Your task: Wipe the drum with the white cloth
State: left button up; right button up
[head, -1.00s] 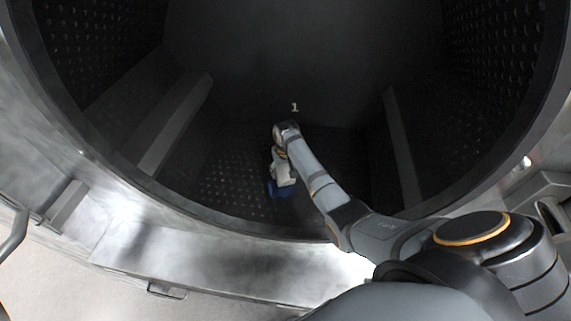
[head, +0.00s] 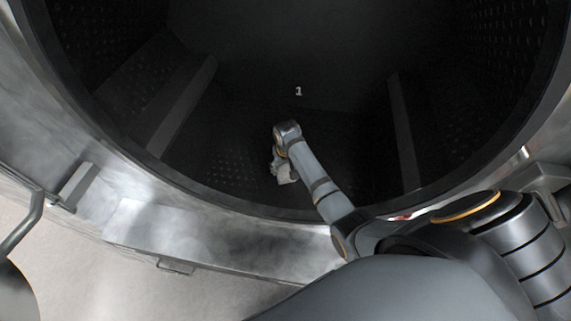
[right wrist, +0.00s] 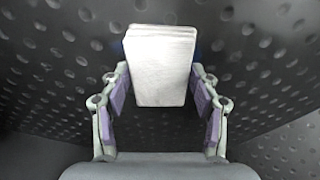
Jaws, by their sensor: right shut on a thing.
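The drum (head: 225,185) is a dark, perforated cylinder, seen through its round opening in the head view. My right arm reaches over the rim into it. My right gripper (right wrist: 160,88) shows in the right wrist view with a finger on each side of the white cloth (right wrist: 160,62), shut on it. The cloth is a folded, block-like pad. In the head view the cloth (head: 289,176) shows small and pale below my wrist, low in the drum. Whether it touches the drum wall is hard to tell. My left gripper is not in view.
Raised ribs stand on the drum wall at the left (head: 183,105) and right (head: 404,130) of my arm. The shiny metal rim (head: 215,235) curves across the front. A metal handle (head: 25,222) is at the left. The drum floor between the ribs looks clear.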

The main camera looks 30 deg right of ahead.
aim_at(282, 179)
jog(key=shift+s+a+f, duration=0.2)
jog(key=shift+s+a, duration=0.1)
jog(key=shift+s, duration=0.15)
jog(key=shift+s+a+r, duration=0.1)
jog(key=shift+s+a, duration=0.4)
jog(key=shift+s, duration=0.15)
jog(key=shift+s+a, duration=0.45)
jog(key=shift+s, duration=0.2)
jog(key=shift+w+a, duration=0.1)
jog(key=shift+w+a+r, duration=0.15)
jog(key=shift+w+a, duration=0.45)
jog(key=shift+a, duration=0.05)
jog(key=shift+w, duration=0.25)
jog(key=shift+w+d+b, duration=0.6)
jog(key=shift+w+d, duration=0.6)
jog(key=shift+w, duration=0.2)
jog(key=shift+w+d+b, duration=0.7)
jog(key=shift+w+d, duration=0.35)
jog(key=shift+w, duration=0.3)
jog(key=shift+w+d, duration=0.15)
jog(key=shift+w, duration=0.1)
